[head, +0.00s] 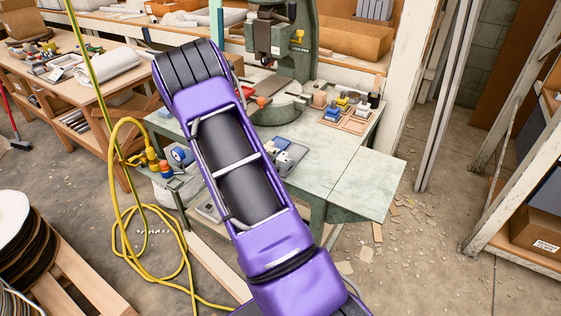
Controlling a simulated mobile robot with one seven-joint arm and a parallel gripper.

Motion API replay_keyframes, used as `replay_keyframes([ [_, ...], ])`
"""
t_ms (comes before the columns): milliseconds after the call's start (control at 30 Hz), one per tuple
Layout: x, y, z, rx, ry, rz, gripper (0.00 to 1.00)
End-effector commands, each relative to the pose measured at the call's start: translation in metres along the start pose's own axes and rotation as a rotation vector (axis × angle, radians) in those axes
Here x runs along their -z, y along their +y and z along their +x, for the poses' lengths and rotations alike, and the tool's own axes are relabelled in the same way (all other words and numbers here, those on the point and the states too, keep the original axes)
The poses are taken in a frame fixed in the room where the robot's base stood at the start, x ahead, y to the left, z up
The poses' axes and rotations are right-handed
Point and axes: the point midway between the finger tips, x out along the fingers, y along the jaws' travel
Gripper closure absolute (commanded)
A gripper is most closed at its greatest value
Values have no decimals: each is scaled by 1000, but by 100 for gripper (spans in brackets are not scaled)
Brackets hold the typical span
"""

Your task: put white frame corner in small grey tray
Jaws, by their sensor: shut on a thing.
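A small grey tray (297,154) lies on the pale green press table, just right of my purple arm. Small white and bluish pieces show at its left side, partly behind the arm. I cannot tell whether one of them is the white frame corner. My gripper is hidden behind my own arm, so its fingers and anything between them do not show.
The green fly press (293,45) stands at the back of the table (330,160). A wooden tray (347,122) with small coloured blocks sits right of it. The table's front right is clear. A yellow hose (120,200) lies at left near a workbench (85,60).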

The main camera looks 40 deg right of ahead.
Motion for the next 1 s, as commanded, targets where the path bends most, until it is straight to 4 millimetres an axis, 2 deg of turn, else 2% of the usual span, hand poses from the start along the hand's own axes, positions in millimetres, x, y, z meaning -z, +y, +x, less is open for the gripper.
replay_keyframes([
  [133, -4, 0, 2, 0, 0, -1, 100],
  [167, -4, 0, 1, 0, 0, -1, 42],
  [300, -3, 0, 1, 0, 0, -1, 17],
  [333, -3, 0, 1, 0, 0, -1, 14],
  [667, 2, 0, -1, 0, 0, -1, 14],
  [767, 1, -1, -14, 3, -1, -2, 14],
  [1000, 1, -1, -66, 5, 0, -2, 14],
])
